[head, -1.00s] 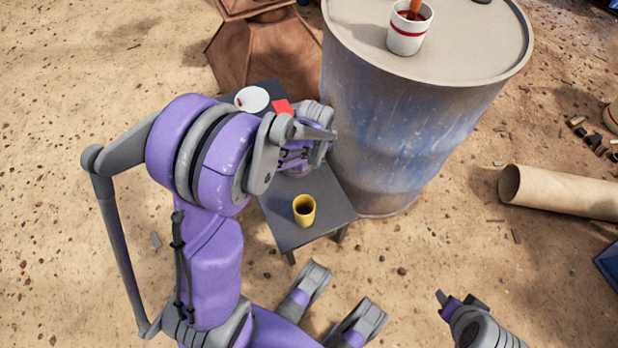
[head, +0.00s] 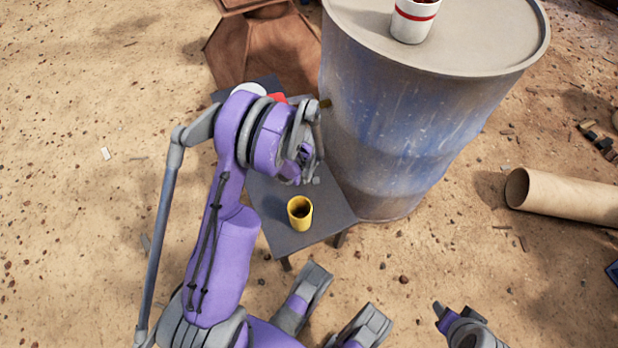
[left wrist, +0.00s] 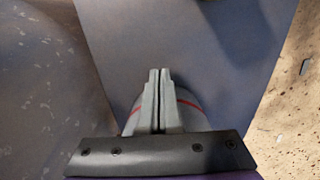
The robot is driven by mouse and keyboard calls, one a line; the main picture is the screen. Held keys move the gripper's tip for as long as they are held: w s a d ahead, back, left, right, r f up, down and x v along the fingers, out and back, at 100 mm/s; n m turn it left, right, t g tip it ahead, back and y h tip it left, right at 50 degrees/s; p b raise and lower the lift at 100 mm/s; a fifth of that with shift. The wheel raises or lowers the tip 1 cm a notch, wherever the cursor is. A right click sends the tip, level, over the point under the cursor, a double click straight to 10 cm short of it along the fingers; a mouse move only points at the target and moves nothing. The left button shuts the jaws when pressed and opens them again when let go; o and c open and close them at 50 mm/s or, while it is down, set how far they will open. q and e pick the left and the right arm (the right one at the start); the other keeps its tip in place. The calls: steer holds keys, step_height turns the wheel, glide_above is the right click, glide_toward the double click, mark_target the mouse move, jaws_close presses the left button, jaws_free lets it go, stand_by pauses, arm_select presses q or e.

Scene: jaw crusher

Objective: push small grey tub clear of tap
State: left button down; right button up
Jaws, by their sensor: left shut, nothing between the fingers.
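In the left wrist view, my left gripper (left wrist: 158,85) is shut, its two fingertips together, with nothing between them. A small greyish tub with a red band (left wrist: 190,108) shows just behind and beneath the fingers, largely hidden by them. I cannot tell whether they touch. In the head view the left arm hides most of the tub and the fingers (head: 308,178), low over the dark stand (head: 280,240). The brass tap (head: 325,103) sticks out of the drum's left side, above the stand. My right gripper (head: 447,313) is at the bottom right, apart from everything.
A large blue-grey drum (head: 390,130) stands close to the stand's right, with a white red-banded cup (head: 413,20) on top. A yellow cup (head: 300,213) is near the stand's front. A white round item (head: 248,90) and a red item (head: 278,98) are at its back.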

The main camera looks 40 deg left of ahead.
arm_select(q)
steer(key=shift+w+a+r, duration=0.1)
steer(key=shift+w+a, duration=0.15)
steer(key=shift+a, duration=0.2)
steer(key=shift+w+a, duration=0.2)
steer(key=shift+a, duration=0.25)
steer(key=a, duration=0.1)
steer(key=w+a, duration=0.1)
steer(key=a, duration=0.1)
steer(key=shift+w+a+b, duration=0.15)
steer(key=shift+w+b, duration=0.15)
steer(key=shift+d, duration=0.2)
